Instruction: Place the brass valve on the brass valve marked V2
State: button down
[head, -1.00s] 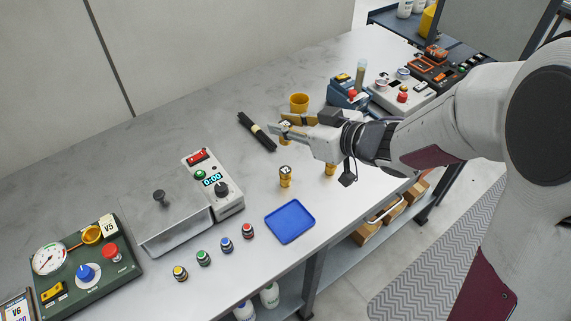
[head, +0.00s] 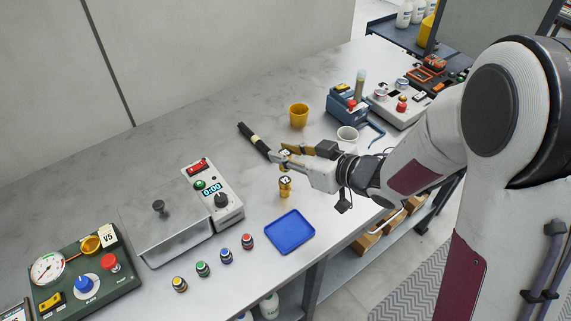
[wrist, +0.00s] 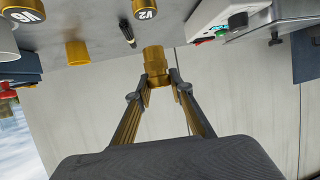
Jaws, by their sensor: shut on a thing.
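My gripper (head: 286,155) is shut on a brass valve (wrist: 155,66), holding it between the two fingertips in the wrist view. In the head view the held valve (head: 285,153) is mostly hidden by the fingers. The brass valve marked V2 (wrist: 145,10) shows at the top of the wrist view, cut by the edge. In the head view it stands upright on the bench (head: 285,188), just in front of my gripper and apart from the held valve. Another brass valve marked V6 (wrist: 22,10) is at the wrist view's top left; my gripper hides it in the head view.
A blue tray (head: 290,232) lies in front of V2. Small jars (head: 226,256) line the front.

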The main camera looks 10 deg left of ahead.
jog(key=shift+f, duration=2.05)
jog(key=shift+f, duration=0.15)
jog(key=c, duration=1.8)
grip_release()
jog(key=shift+d+r, duration=0.1)
jog(key=shift+r, duration=0.1)
jog(key=shift+v, duration=5.9)
jog(key=shift+s, duration=0.1)
